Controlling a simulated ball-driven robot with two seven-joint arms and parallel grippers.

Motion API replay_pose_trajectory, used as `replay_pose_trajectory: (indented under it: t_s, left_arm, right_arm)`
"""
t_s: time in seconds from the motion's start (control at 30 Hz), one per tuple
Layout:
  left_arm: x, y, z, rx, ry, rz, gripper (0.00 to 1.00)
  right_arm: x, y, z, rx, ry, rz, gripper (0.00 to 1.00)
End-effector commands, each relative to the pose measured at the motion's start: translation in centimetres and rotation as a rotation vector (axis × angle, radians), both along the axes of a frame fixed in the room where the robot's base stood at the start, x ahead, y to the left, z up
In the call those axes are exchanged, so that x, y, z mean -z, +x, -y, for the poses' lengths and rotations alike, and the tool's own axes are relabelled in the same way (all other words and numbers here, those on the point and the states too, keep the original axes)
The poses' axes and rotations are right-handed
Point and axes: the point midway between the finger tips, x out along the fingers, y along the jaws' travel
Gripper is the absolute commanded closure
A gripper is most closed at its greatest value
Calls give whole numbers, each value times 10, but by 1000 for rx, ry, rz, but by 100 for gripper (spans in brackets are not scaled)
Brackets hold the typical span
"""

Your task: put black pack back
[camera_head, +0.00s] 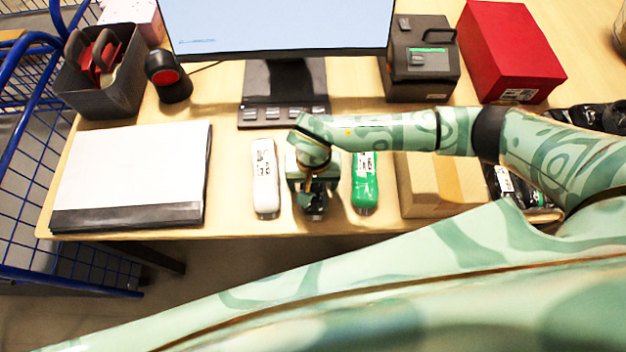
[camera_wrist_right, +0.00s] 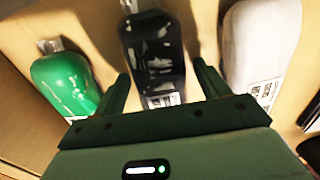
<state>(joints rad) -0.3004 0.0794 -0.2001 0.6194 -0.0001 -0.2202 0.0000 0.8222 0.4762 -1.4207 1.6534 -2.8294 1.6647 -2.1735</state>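The black pack (camera_wrist_right: 152,45) lies on the table between the white pack (camera_head: 265,178) and the green pack (camera_head: 364,182). In the right wrist view the green pack (camera_wrist_right: 66,82) is on the left and the white pack (camera_wrist_right: 262,45) on the right. My right gripper (camera_head: 312,205) is over the black pack, near the table's front edge, and mostly hides it in the head view. In the right wrist view its fingers (camera_wrist_right: 160,68) are apart, one on each side of the pack's near end, with gaps showing. My left gripper is not in view.
A monitor (camera_head: 280,25) stands behind the packs. A white box (camera_head: 135,170) lies left, a cardboard box (camera_head: 438,185) right. A scanner (camera_head: 168,76), grey bin (camera_head: 105,92), label printer (camera_head: 420,60) and red box (camera_head: 510,50) line the back. A blue wire cart (camera_head: 40,175) stands left.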

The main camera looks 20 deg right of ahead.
Motion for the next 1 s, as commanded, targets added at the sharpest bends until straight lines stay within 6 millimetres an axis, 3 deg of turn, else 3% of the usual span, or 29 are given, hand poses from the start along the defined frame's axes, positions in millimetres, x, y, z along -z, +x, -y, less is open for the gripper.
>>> replay_pose_trajectory:
  t_s: [0.27, 0.7, 1.0]
  left_arm:
    - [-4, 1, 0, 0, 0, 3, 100]
    - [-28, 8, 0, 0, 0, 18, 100]
    - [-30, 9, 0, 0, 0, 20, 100]
  right_arm:
    - [-10, 1, 0, 0, 0, 2, 26]
    - [-105, 1, 1, 0, -1, 4, 26]
    - [-123, 0, 0, 0, 0, -1, 26]
